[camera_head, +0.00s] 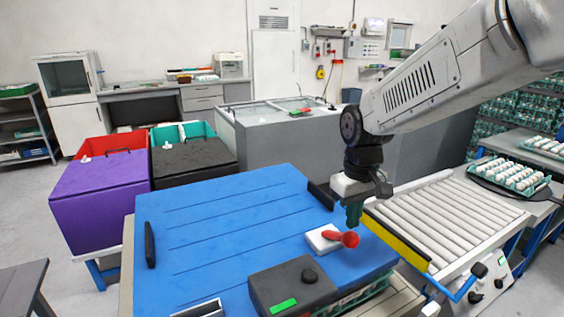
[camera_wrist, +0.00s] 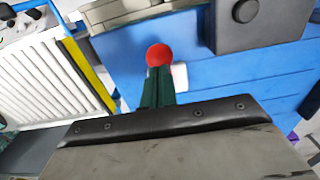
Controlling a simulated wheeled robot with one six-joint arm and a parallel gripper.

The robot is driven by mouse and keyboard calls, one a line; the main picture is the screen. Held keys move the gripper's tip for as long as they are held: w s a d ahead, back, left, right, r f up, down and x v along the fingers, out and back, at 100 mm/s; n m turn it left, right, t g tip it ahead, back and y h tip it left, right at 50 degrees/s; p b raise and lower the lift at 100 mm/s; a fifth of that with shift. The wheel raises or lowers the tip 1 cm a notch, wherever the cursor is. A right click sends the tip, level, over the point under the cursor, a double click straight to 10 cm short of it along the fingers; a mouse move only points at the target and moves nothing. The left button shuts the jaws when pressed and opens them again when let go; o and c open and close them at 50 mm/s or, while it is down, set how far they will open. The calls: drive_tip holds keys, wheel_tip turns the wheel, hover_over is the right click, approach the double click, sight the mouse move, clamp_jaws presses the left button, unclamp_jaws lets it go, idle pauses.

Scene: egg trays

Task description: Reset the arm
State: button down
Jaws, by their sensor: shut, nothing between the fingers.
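My gripper (camera_head: 354,214) hangs down from my arm over the right part of the blue lid (camera_head: 215,230). Its dark green fingers are shut together and empty. Just below and beside them a red-knobbed handle (camera_head: 347,239) stands on a white base on the blue lid. In the wrist view the red knob (camera_wrist: 159,55) shows just beyond the fingertips (camera_wrist: 157,78). I cannot tell whether the fingertips touch it.
A black box (camera_head: 290,284) with a knob and green display sits at the lid's front edge. A roller conveyor (camera_head: 450,215) with a yellow side strip is to the right. An egg tray (camera_head: 512,176) stands beyond it. A purple-lidded bin (camera_head: 100,190) and a dark-lidded bin (camera_head: 192,156) stand left.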

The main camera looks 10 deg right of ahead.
drive_tip(key=s+d+r+m, duration=0.1)
drive_tip(key=s+r, duration=0.2)
drive_tip(key=s, duration=0.8)
drive_tip(key=s+d+r+m+t, duration=0.1)
drive_tip(key=s+d+r+m, duration=0.1)
drive_tip(key=s, duration=0.9)
drive_tip(key=shift+s+d+r, duration=0.15)
drive_tip(key=shift+d+r, duration=0.05)
drive_tip(key=shift+r, duration=0.3)
